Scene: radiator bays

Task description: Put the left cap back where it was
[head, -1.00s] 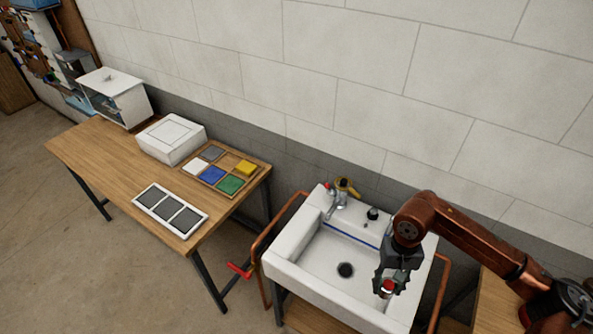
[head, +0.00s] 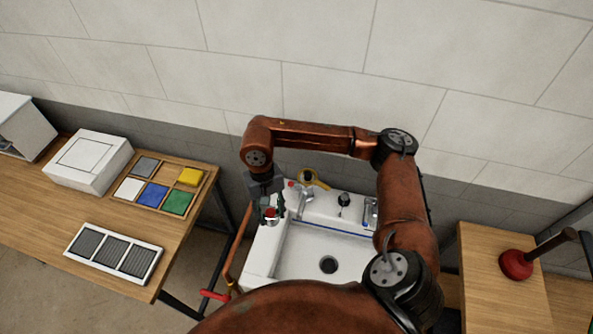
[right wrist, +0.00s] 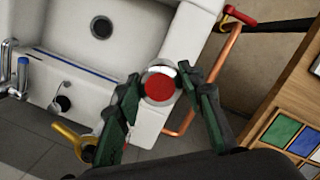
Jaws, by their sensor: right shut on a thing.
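My right gripper (head: 267,212) is shut on a small round cap with a red top and a silver rim (right wrist: 159,86). The cap sits between its two dark green fingers, above the left rim of the white sink (head: 262,248). The left tap (head: 305,199) stands at the sink's back edge, right of the gripper, with a small red part (head: 291,184) beside it. The right tap (head: 371,211), with a bit of blue, is partly hidden by my arm. My left gripper is not in view.
A yellow ring-shaped thing (head: 311,179) and a dark plug (head: 344,201) are at the sink's back. A copper pipe (head: 236,247) runs beside the sink.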

